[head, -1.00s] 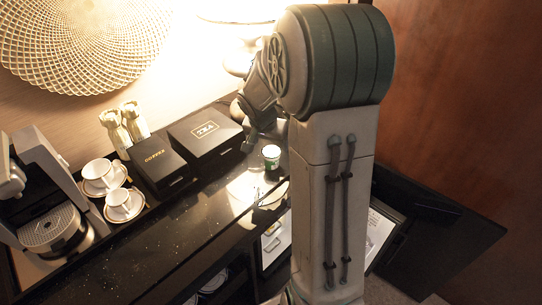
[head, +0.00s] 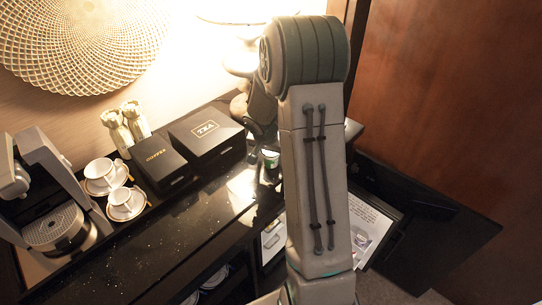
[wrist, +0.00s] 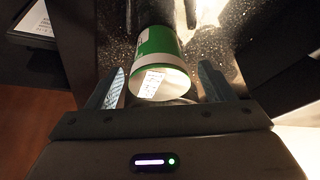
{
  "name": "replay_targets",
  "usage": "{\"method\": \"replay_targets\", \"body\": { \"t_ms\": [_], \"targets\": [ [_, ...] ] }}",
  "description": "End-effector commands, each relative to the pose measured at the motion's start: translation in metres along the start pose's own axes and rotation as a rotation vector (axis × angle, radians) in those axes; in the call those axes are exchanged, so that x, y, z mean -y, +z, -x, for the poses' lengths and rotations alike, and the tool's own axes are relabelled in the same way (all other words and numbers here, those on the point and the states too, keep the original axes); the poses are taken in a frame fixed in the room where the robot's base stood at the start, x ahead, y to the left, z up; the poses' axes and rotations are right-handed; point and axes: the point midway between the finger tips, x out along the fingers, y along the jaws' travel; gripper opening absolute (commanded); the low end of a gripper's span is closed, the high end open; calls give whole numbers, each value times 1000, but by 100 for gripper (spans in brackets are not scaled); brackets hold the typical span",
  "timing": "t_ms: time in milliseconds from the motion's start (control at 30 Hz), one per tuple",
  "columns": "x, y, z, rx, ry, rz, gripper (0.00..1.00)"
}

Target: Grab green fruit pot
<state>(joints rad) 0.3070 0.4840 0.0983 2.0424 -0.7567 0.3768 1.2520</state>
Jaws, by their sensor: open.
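The green fruit pot (wrist: 158,62) is a small tub with a green side, white band and pale lid. It stands on the dark counter (head: 190,225), and in the head view the pot (head: 270,158) shows small beside my arm. In the wrist view my gripper (wrist: 160,85) is open, with one finger on each side of the pot. The fingers look apart from its sides. In the head view my arm hides much of the gripper.
The black TEA box (head: 206,138) and COFFEE box (head: 160,165) stand left of the pot. Two white cups (head: 122,198) on saucers and a coffee machine (head: 50,200) are further left. A lamp (head: 240,60) stands behind. The front counter stretch is clear.

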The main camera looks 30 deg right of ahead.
Motion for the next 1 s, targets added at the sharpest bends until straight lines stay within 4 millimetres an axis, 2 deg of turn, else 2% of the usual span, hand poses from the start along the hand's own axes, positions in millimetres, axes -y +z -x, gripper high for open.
{"method": "replay_targets", "body": {
  "t_ms": [167,333,367,767,867,1000],
  "targets": [
    [0,0,0,0,0,0,75],
    [0,0,0,0,0,0,28],
    [0,0,0,0,0,0,26],
    [0,-2,4,-1,0,-3,25],
    [0,-5,11,-3,-1,-3,25],
    [0,-14,30,-6,-2,-5,25]
  ]
}}
